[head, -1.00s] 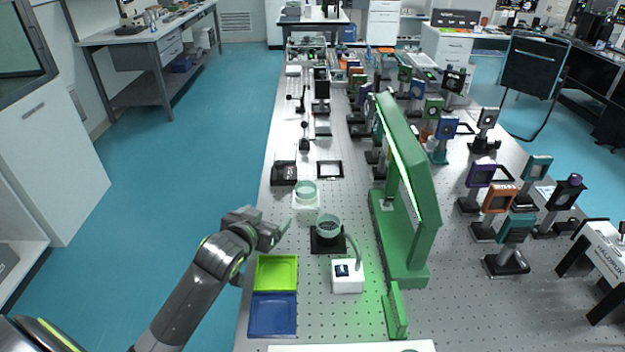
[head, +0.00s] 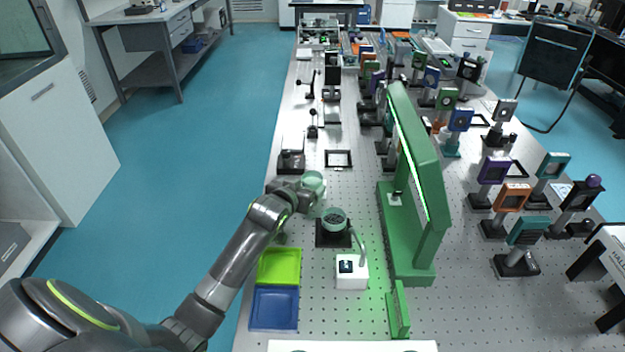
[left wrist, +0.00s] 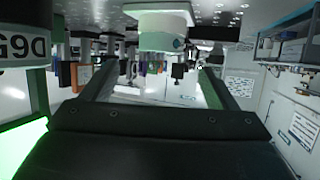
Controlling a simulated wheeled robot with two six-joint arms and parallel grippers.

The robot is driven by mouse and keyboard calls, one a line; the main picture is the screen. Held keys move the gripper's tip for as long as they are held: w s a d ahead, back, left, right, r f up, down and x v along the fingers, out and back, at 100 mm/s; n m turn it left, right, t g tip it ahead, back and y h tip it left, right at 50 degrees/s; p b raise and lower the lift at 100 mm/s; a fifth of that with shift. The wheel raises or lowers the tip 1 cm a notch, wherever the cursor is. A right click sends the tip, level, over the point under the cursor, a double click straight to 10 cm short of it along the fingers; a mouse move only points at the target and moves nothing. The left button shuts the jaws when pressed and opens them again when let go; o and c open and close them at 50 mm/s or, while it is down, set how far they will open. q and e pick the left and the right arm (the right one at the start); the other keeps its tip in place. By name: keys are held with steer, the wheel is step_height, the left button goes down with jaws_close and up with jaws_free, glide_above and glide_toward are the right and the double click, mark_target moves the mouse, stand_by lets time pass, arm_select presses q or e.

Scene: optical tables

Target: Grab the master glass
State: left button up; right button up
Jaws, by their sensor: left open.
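A pale green round glass (head: 313,181), which looks like the master glass, sits on a small white stand, now mostly hidden behind my left gripper (head: 304,190). My left gripper is open and reaches right up to it; I cannot tell whether they touch. In the left wrist view the picture is upside down. The two dark fingers stand wide apart with nothing clearly between them (left wrist: 157,76), and a white round piece (left wrist: 160,38) shows just beyond. A second, darker green round dish (head: 334,221) sits on a black stand closer to me. My right gripper is out of view.
A white box with a bent arm (head: 351,272) stands beside the black stand. A lime tray (head: 279,266) and a blue tray (head: 274,308) lie at the table's left edge. A tall green lit frame (head: 424,190) stands to the right. A black square frame (head: 338,159) lies beyond.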

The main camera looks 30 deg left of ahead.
mark_target(312, 178)
arm_select(q)
steer(key=shift+x, duration=1.3)
steer(key=shift+p+x, duration=0.45)
steer(key=shift+x, duration=1.6)
steer(key=shift+f, duration=0.1)
steer(key=shift+s, duration=0.1)
steer(key=shift+c, duration=0.4)
steer(key=c, duration=1.1)
